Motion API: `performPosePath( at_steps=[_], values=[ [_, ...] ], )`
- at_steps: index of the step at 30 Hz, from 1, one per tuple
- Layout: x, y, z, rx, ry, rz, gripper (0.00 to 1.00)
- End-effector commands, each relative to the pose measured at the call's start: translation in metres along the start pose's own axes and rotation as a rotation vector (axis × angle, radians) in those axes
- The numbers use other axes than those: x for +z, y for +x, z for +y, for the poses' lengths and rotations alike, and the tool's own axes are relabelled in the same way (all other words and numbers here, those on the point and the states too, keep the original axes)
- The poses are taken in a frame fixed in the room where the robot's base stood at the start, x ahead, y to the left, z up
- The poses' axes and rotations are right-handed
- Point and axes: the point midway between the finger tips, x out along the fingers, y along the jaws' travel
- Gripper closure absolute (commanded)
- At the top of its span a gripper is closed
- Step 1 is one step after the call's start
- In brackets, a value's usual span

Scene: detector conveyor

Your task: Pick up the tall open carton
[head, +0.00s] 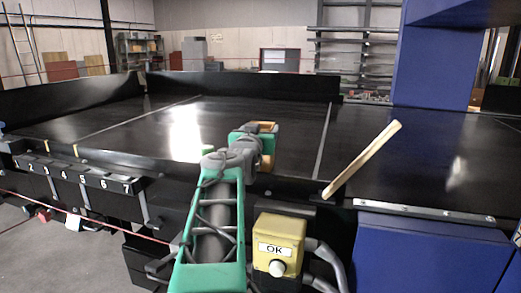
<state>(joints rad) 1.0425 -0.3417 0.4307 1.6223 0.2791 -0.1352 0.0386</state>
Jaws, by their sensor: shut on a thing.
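My gripper (262,142) is over the black conveyor (235,120), just past its near edge, at the end of my green and grey arm. The wrist hides most of the fingers. It is shut on a tan-orange thing (269,146), of which only narrow parts show around the wrist. Its shape and open top cannot be made out, so I cannot tell for sure that it is the tall open carton. No other carton shows on the belt. I cannot tell whether the held thing touches the belt.
A slanted tan bar (362,160) rises at the conveyor's near edge, right of my gripper. A yellow OK button box (279,245) stands in front. A blue pillar (436,65) stands at right. Black side walls (245,87) bound the belt's back. The belt left of my gripper is clear.

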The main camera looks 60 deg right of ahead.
Motion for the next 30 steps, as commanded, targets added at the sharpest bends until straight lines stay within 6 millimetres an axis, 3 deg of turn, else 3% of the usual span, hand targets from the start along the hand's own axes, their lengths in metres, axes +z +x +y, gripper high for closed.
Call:
performPosePath(
  at_steps=[20,30],
  values=[
    [0.0002,-0.0001,0.0002,0.001,0.0,0.0,0.93],
    [-0.0055,-0.0001,0.0002,0.001,0.001,0.002,0.93]
  ],
)
